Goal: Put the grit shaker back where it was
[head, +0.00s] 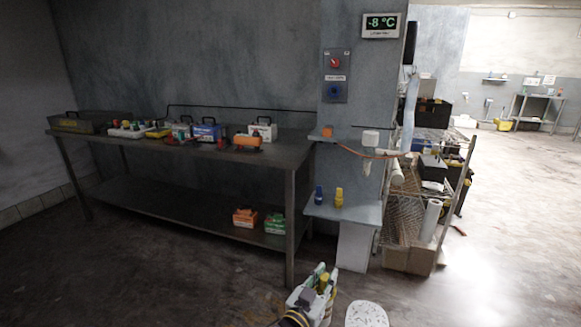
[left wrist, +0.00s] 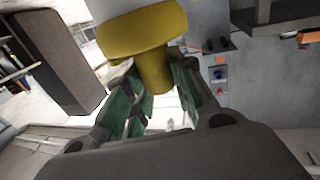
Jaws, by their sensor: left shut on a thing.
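A yellow shaker (head: 323,284), which I take to be the grit shaker, is held in my left gripper (head: 320,279) low in the head view, in front of the small shelf. In the left wrist view the yellow shaker (left wrist: 150,55) has a wide top and a narrower body. The green-padded fingers of my left gripper (left wrist: 150,100) are shut on that body, partly hiding it. A blue bottle (head: 318,196) and a second yellow one (head: 339,198) stand side by side on the small grey shelf (head: 362,213). My right gripper is not in view.
A long metal table (head: 265,160) on the left holds several cases and tools; two small boxes (head: 245,217) sit on its lower shelf. A loaded wire rack (head: 405,215) stands right of the small shelf. A pale speckled object (head: 366,314) shows at the bottom. Floor is open on the right.

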